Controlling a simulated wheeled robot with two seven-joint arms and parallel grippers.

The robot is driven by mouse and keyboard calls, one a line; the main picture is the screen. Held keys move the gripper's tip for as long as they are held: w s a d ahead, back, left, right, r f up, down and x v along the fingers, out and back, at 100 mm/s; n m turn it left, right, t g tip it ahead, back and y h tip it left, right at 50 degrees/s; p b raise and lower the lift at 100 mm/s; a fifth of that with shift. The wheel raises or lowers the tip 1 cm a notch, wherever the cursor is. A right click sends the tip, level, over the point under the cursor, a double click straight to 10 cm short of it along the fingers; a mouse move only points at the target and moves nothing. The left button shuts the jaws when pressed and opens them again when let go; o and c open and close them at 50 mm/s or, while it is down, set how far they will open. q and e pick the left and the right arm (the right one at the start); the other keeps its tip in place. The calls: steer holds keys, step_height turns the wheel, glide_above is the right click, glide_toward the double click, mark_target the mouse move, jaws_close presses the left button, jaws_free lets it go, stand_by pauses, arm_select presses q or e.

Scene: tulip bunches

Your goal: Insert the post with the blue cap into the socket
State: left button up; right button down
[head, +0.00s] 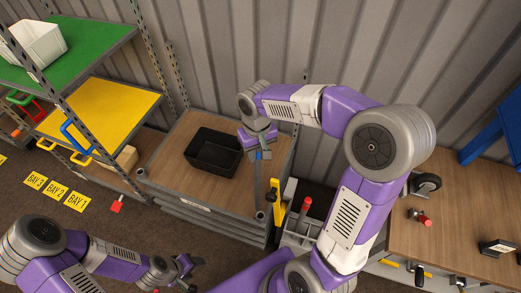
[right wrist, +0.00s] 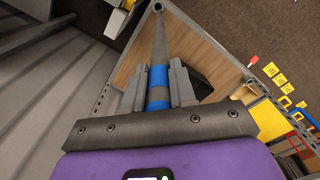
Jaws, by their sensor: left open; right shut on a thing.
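My right gripper (head: 258,152) is shut on the grey post with the blue cap (head: 258,185), near its blue part. In the right wrist view the post (right wrist: 158,45) runs away from between the two fingers (right wrist: 157,88), with blue bands at the grip. In the head view the post hangs roughly upright, its lower end at the cart's front right corner (head: 260,215). A round ring shows there; I cannot tell whether the end is inside a socket or just above it. My left gripper (head: 186,268) is open and empty, low in front of the cart.
A black bin (head: 214,152) sits on the wooden cart top (head: 168,152). A grey caddy with a red-handled tool (head: 303,210) and a yellow tool (head: 276,203) stands right of the cart. Shelving is at left, a workbench (head: 450,215) at right.

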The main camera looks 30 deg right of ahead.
mark_target(260, 166)
steer(key=shift+s+d+r, duration=0.1)
steer(key=shift+s, duration=0.6)
steer(key=shift+f+b, duration=1.95)
steer(key=shift+f, duration=0.6)
steer(key=shift+f+b, duration=2.25)
steer(key=shift+f, duration=0.55)
steer(key=c, duration=0.8)
jaws_free()
steer(key=shift+c, duration=0.2)
steer(key=shift+r, duration=0.1)
steer(key=shift+r+p, duration=2.15)
steer(key=shift+r, duration=0.3)
